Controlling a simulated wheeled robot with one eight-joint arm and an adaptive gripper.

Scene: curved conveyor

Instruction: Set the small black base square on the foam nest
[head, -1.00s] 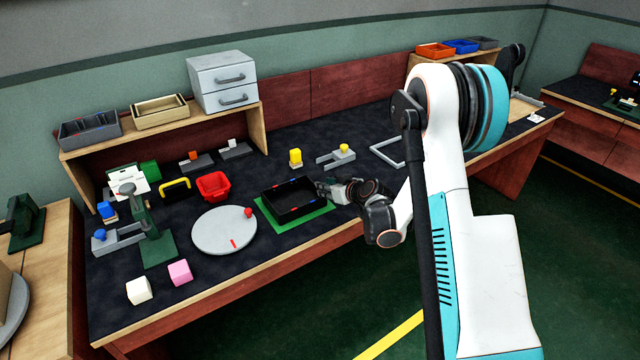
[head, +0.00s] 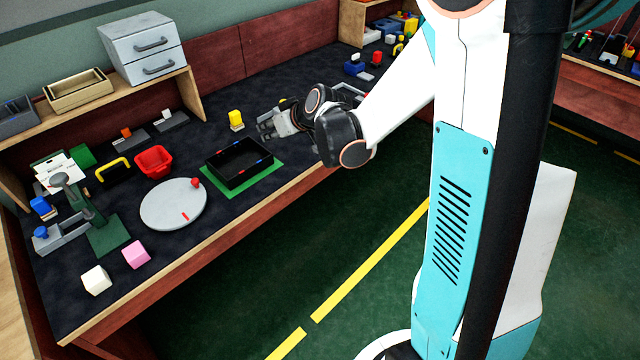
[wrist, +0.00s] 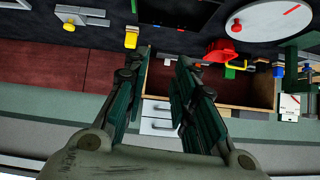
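A black open tray (head: 240,162), with small red and blue marks on its rim, lies on a green mat (head: 268,184) near the bench's front edge. It also shows at the top of the wrist view (wrist: 178,12). I cannot tell for sure which part is the small black base or the foam nest. My gripper (head: 268,128) is above the bench, right of a yellow block (head: 236,120) and beyond the tray. In the wrist view my gripper (wrist: 165,58) has its fingers apart, with nothing between them.
A grey turntable disc (head: 174,205) with a red knob, a red bin (head: 154,162) and a yellow handle (head: 112,168) stand left of the tray. White (head: 96,280) and pink (head: 136,254) blocks lie at front left. A shelf with grey drawers (head: 143,48) stands behind.

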